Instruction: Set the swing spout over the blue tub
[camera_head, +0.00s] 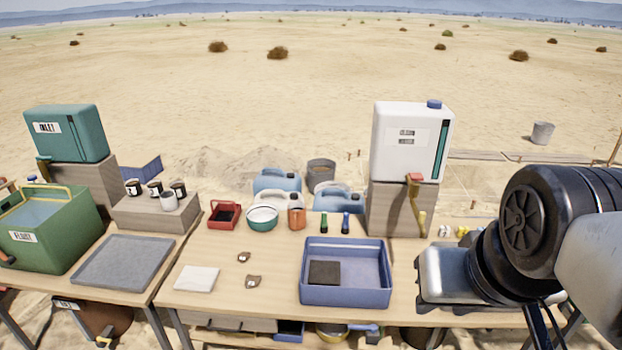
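The blue tub (346,296) stands on the table in front of the white tank. A dark flat block (324,272) lies inside it, toward the left. The yellow swing spout (420,214) hangs at the front of the white tank's stand, below a red handle (414,178). Its lower end shows to the right of the tub's far right corner, not above the tub. My arm comes in from the right, and its silver end part (450,277) is over the table, right of the tub and nearer than the spout. The fingers cannot be made out.
The white tank (403,140) sits on a wooden block (388,208). Green and blue bottles (345,222) stand behind the tub. A white cloth (197,279) and two brown shards (253,281) lie left of it. Table space between them is clear.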

